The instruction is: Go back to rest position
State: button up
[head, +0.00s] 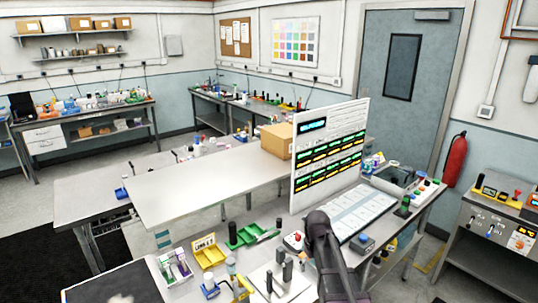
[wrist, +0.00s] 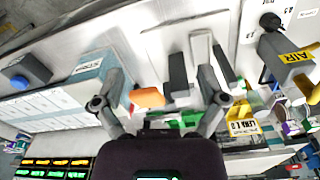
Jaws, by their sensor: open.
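My gripper (wrist: 160,100) shows in the wrist view with its two fingers spread wide apart. It is open. An orange piece (wrist: 147,97) appears in the gap between the fingers, apart from both; nothing is visibly held. Dark upright blocks (wrist: 178,75) stand beyond the fingers. In the head view my dark arm (head: 330,255) reaches over the front of the workbench, and its fingertips cannot be made out there.
A tall white display board (head: 330,150) with green readouts stands behind the arm. A white gridded panel (head: 358,210) lies beside it. The long bench (head: 200,190) behind has clear room.

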jog(key=s+f+m+b, duration=0.4)
jog(key=s+f+b, duration=0.2)
jog(key=s, duration=0.8)
jog(key=shift+f, duration=0.5)
jog(key=shift+s+a, duration=0.1)
jog(key=shift+a, duration=0.05)
